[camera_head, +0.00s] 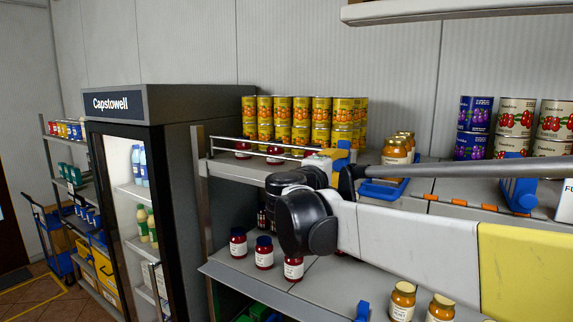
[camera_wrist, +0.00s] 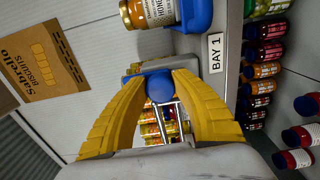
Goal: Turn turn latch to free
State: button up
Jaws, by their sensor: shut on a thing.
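The turn latch shows as a blue rounded knob (camera_wrist: 160,88) in the middle of the wrist view. My gripper (camera_wrist: 161,80) has its two curved yellow fingers closed on it, one on each side. In the head view, my white and black arm reaches across the right half to the upper shelf. A small blue part (camera_head: 343,146) shows there behind my arm; I cannot tell if it is the latch. My fingers are mostly hidden in that view, and the latch's turn angle is unclear.
Yellow cans (camera_head: 293,112) stand stacked behind a wire rail on the upper shelf. Red jars (camera_head: 264,252) stand on the lower shelf. A dark fridge (camera_head: 170,140) is at left. A BAY 1 label (camera_wrist: 216,54) is close to my fingers.

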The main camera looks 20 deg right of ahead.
jog(key=o, duration=1.2)
jog(key=shift+d, duration=0.1)
jog(key=v, duration=1.2)
jog(key=shift+f, duration=0.1)
jog(key=s+d+f+m+g+y+b, duration=0.1)
jog(key=s+f+g+y+b, duration=0.15)
jog(key=s+f+b, duration=0.9)
jog(key=w+d+f+m+g+y+b, duration=0.1)
jog(key=w+f+m+y+b, duration=0.3)
jog(key=f, duration=1.7)
jog(key=s+a+f+y+b, duration=0.2)
jog(key=f+b, duration=0.4)
jog(key=f, duration=0.4)
jog(key=s+a+f+m+y+b, duration=0.1)
jog(key=s+a+f+y+b, duration=0.2)
jog(key=f, duration=0.8)
jog(key=s+a+f+m+y+b, duration=0.1)
jog(key=s+a+f+y+b, duration=0.1)
jog(key=s+a+f+b, duration=0.4)
jog(key=shift+s+f+y+b, duration=0.1)
jog(key=shift+s+f+b, duration=0.1)
jog(key=shift+f+b, duration=0.55)
jog(key=shift+s+f+y+b, duration=0.15)
jog(key=shift+f+b, duration=0.5)
jog(key=shift+f, duration=0.1)
jog(key=shift+s+f+y+b, duration=0.1)
jog(key=shift+s+f+b, duration=0.1)
jog(key=shift+f+b, duration=0.5)
